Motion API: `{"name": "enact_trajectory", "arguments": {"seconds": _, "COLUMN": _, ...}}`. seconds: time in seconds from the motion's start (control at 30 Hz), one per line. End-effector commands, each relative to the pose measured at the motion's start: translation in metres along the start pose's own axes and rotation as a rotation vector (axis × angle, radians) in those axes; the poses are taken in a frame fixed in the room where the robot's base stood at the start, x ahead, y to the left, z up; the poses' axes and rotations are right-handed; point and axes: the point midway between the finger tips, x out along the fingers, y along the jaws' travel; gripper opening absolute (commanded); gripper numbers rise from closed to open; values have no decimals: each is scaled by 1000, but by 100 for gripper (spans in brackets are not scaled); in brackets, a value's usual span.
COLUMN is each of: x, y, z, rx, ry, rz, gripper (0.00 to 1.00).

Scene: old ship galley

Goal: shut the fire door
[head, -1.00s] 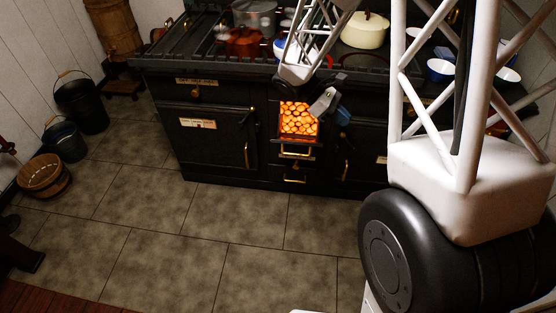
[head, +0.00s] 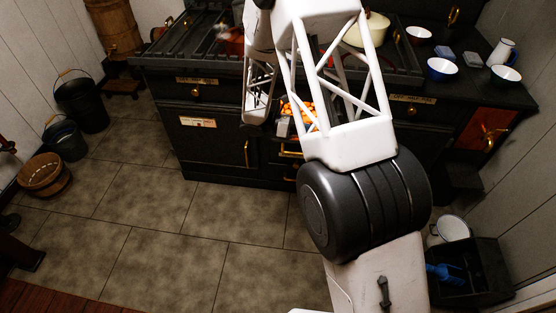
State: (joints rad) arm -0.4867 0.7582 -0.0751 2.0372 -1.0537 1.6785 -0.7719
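The black range (head: 215,150) stands against the back wall. Glowing orange coals (head: 289,109) show in its firebox opening, between the white struts of my arm, so the opening is at least partly uncovered. The fire door itself is hidden behind my arm, and I cannot tell its angle now. A brass handle (head: 290,154) shows just below the opening.
Pans and bowls stand on the range top, including a cream pot (head: 377,29) and a white-blue bowl (head: 441,69). Dark buckets (head: 82,105) and a wooden tub (head: 44,175) are at left. A black bin (head: 470,275) is at lower right. The tiled floor (head: 170,260) is clear.

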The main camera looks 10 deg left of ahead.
Motion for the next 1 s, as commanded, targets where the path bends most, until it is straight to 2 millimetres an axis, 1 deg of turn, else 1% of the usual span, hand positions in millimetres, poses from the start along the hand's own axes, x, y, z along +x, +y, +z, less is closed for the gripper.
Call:
{"name": "enact_trajectory", "arguments": {"seconds": 0.03, "x": -5, "y": 7, "z": -10, "rx": -20, "ry": -25, "rz": 7, "gripper": 0}}
{"name": "enact_trajectory", "arguments": {"seconds": 0.27, "x": -28, "y": 33, "z": -46, "rx": -106, "ry": -140, "rz": 36, "gripper": 0}}
{"name": "enact_trajectory", "arguments": {"seconds": 0.4, "x": -42, "y": 48, "z": -70, "rx": -155, "ry": -210, "rz": 52, "gripper": 0}}
{"name": "enact_trajectory", "arguments": {"seconds": 0.77, "x": -77, "y": 80, "z": -137, "rx": -271, "ry": -393, "rz": 88, "gripper": 0}}
{"name": "enact_trajectory", "arguments": {"seconds": 1.0, "x": -99, "y": 97, "z": -187, "rx": -341, "ry": -516, "rz": 110, "gripper": 0}}
